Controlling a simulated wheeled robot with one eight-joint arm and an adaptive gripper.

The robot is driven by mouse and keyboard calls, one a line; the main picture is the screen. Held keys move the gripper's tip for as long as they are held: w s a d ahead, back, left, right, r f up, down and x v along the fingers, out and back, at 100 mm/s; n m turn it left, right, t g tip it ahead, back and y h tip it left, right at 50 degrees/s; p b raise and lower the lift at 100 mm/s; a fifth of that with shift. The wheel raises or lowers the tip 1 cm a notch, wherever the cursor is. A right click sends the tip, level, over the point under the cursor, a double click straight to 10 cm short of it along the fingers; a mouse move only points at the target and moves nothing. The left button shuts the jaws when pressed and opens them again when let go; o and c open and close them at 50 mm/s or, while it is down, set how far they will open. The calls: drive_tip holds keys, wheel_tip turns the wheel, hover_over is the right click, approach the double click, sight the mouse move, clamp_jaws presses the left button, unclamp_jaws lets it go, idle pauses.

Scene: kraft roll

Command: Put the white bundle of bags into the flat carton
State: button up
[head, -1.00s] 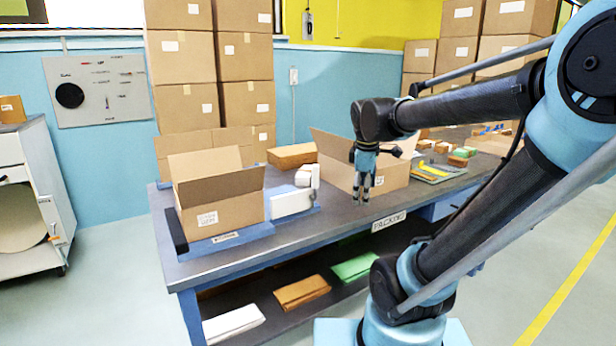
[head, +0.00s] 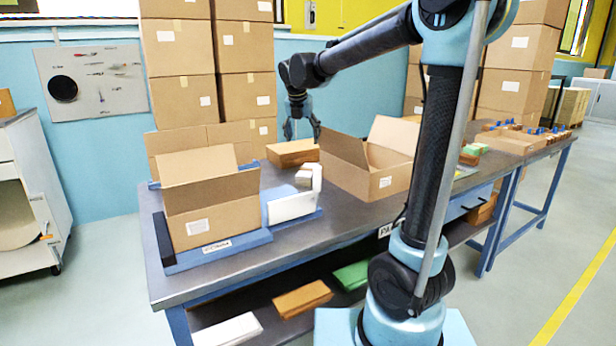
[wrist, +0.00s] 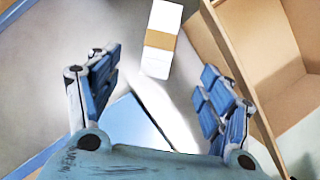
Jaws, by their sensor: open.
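A white bundle with a brown band (wrist: 158,45) lies in the wrist view, beyond and between my fingertips, beside the wall of a carton. In the head view, the small white block (head: 303,178) at the back of the table looks like the same bundle. The flat carton (head: 375,184) stands right of it with its flaps up, and its wall (wrist: 233,75) fills the right of the wrist view. My gripper (head: 302,134) is open and empty above the back of the table; its spread fingers also show in the wrist view (wrist: 160,68).
A taller open carton (head: 212,215) stands on a blue base at the left of the table. A white device (head: 290,207) sits between the cartons. A brown stack (head: 292,152) lies behind. White, brown and green stacks lie on the shelf below.

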hover_over(307, 170)
drive_tip(key=s, duration=0.1)
drive_tip(key=f, duration=1)
drive_tip(key=shift+s+a+f, duration=0.15)
drive_tip(key=shift+s+f, duration=0.05)
drive_tip(key=shift+f, duration=0.1)
drive_tip(key=shift+x, duration=2.9)
drive_tip(key=shift+s, duration=0.2)
drive_tip(key=shift+c, duration=0.3)
drive_tip(key=c, duration=1.3)
drive_tip(key=shift+o, duration=0.2)
drive_tip(key=shift+r, duration=0.1)
